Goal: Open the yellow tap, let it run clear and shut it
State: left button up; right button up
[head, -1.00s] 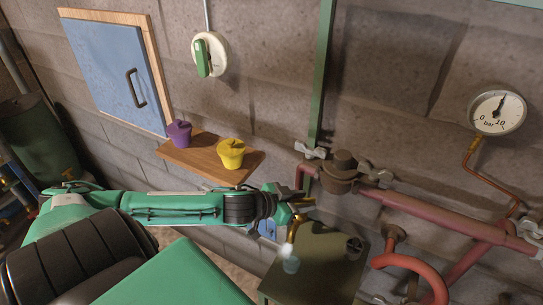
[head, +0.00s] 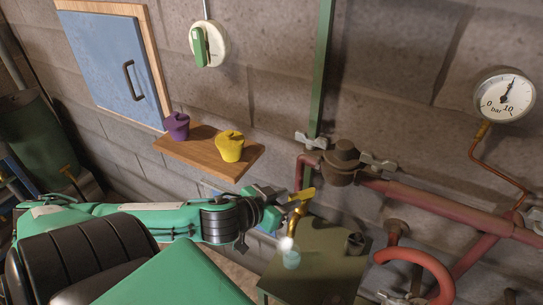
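The yellow tap (head: 301,196) shows its lever just right of my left gripper (head: 281,197). Its brass spout (head: 292,224) points down, with a pale whitish patch below its mouth. A small pale blue cup or glass (head: 291,260) stands under the spout on a dark green table. My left gripper is right at the tap, with its fingers beside or touching the lever; I cannot tell whether they grip it. The gripper partly hides the tap's body. My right gripper is not in view.
A wooden shelf (head: 205,157) holds a purple pot (head: 177,126) and a yellow pot (head: 230,146) above my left arm. Red pipes (head: 430,207) with grey valves and a pressure gauge (head: 505,95) fill the right. The green table (head: 318,276) carries a dark cup-like piece (head: 354,243).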

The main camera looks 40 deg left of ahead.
pick_arm(q)
jog(key=d+p+v, duration=0.1)
jog(key=p+v, duration=0.6)
jog(key=s+a+f+n+g+y+b, duration=0.1)
jog(key=a+f+g+y, duration=0.1)
jog(key=f, duration=0.6)
jog(key=s+a+f+g+y, duration=0.2)
jog(key=f+g, duration=0.1)
jog(key=f, duration=0.5)
jog(key=s+d+f+m+g+h, duration=0.1)
jog(key=s+d+f+g, duration=0.3)
jog(key=d+f, duration=0.7)
jog(key=shift+s+d+f+m+g+h, duration=0.3)
jog(key=shift+d+g+h, duration=0.15)
jog(key=shift+h, duration=0.35)
jog(key=shift+w, duration=0.1)
